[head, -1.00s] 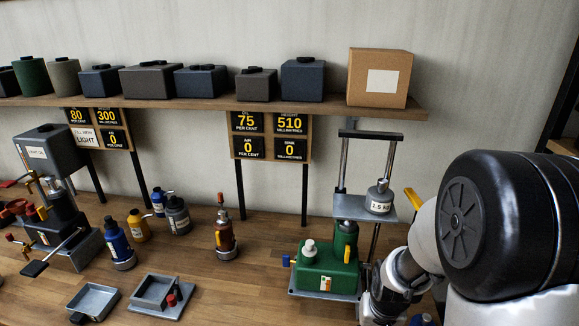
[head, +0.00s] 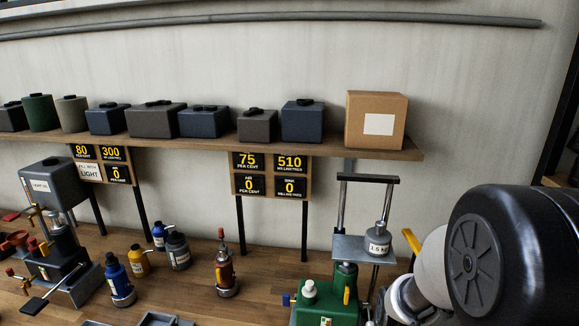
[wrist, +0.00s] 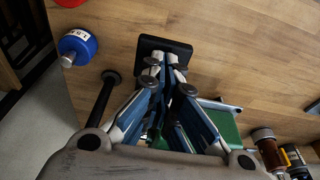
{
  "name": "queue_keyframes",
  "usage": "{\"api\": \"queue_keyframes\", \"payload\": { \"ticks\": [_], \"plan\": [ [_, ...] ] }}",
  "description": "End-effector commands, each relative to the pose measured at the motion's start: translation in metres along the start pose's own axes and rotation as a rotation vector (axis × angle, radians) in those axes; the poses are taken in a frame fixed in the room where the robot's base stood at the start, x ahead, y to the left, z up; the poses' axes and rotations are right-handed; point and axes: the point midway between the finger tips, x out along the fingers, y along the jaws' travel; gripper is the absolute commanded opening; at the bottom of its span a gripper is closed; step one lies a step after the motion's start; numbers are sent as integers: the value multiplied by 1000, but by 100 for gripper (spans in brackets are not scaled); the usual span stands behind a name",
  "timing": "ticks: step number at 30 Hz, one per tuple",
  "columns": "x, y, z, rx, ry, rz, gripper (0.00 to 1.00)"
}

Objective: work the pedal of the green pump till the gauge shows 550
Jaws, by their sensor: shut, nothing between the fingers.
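The green pump (head: 325,300) stands at the lower right in the head view, cut off by the bottom edge. A column and a grey platform (head: 350,245) with a weight marked 1.5 kg (head: 378,240) rise behind it. The gauge board (head: 272,175) shows 75 per cent, 510 millimetres and two zeros. In the wrist view a black pedal pad (wrist: 185,50) lies under my gripper (wrist: 167,62). My gripper is shut and empty, its fingertips over the pad; I cannot tell whether they touch. Part of the green pump (wrist: 226,125) shows behind the fingers.
Several bottles, including a brown one (head: 226,268), stand left of the pump. A cardboard box (head: 376,120) sits on the shelf above.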

Motion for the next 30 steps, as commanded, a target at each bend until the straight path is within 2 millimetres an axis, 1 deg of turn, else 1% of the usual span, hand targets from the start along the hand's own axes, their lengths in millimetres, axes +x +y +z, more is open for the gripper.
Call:
{"api": "queue_keyframes", "payload": {
  "ticks": [7, 10, 14, 21, 24, 30],
  "plan": [
    [0, 0, 0, 0, 0, 0, 0],
    [5, 0, 1, 0, 0, 0, 0],
    [21, 0, 2, 0, -1, 0, 0],
    [56, 0, 5, 0, 1, 0, 0],
    [64, 0, 5, 0, 1, 0, 0],
    [47, 0, 3, 0, 2, 0, 0]
  ]
}}
